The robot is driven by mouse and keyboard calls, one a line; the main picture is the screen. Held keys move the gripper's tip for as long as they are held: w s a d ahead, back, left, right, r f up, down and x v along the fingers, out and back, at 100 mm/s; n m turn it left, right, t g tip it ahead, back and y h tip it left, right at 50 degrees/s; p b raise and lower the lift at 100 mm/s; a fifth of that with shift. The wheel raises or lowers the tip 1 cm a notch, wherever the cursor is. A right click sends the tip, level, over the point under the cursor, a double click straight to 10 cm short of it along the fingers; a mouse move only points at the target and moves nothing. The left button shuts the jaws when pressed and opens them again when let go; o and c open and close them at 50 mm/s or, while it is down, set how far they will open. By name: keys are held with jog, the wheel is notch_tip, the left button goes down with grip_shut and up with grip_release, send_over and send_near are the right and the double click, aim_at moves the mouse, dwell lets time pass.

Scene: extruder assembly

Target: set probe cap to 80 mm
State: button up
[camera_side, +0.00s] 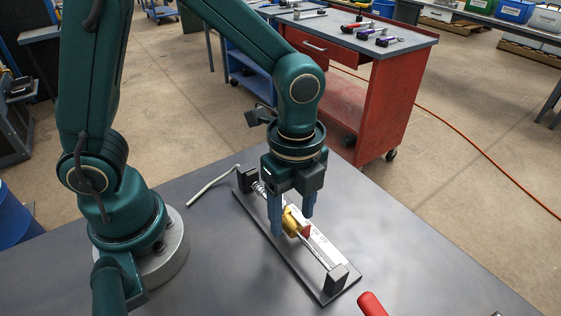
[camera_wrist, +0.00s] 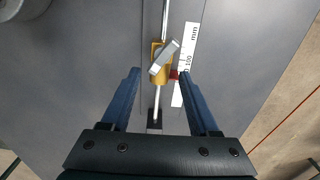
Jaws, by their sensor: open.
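The probe cap appears to be the yellow block (camera_side: 291,219) on a thin metal rod (camera_side: 315,250). In the wrist view the yellow block (camera_wrist: 156,77) has a slanted grey piece (camera_wrist: 165,57) on top. A red pointer (camera_wrist: 174,74) sticks out from its right side toward a white scale (camera_wrist: 190,45) marked "100" and "mm"; the exact reading is too small to tell. The scale also shows in the side view (camera_side: 328,250). My gripper (camera_side: 292,222) is open, its blue fingers on either side of the block. In the wrist view the fingertips (camera_wrist: 159,72) stand apart from it.
The rod runs between two dark end blocks, one at the near end (camera_side: 336,279), on a dark base plate (camera_side: 318,283). A red cylindrical object (camera_side: 371,304) lies at the table's front. The grey tabletop (camera_side: 215,275) is otherwise largely clear.

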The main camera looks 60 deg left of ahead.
aim_at(293, 220)
jog(key=shift+r, duration=2.1)
jog(key=shift+w+a+r, duration=0.1)
jog(key=shift+w+r, duration=0.05)
jog(key=shift+r, duration=0.05)
jog(key=a+r, duration=0.1)
jog(key=r+n+t, duration=0.1)
jog(key=a+r+n+t, duration=0.1)
jog(key=r, duration=0.1)
jog(key=shift+a+r, duration=0.1)
jog(key=shift+a, duration=0.2)
jog(key=s+a+r+n+t, duration=0.1)
jog(key=s+a+n+t, duration=0.2)
jog(key=n, duration=1.3)
jog(key=s+a, duration=0.2)
jog(key=s, duration=0.1)
jog(key=shift+a+r+t, duration=0.2)
jog(key=shift+r+t, duration=0.1)
jog(key=shift+r, duration=0.1)
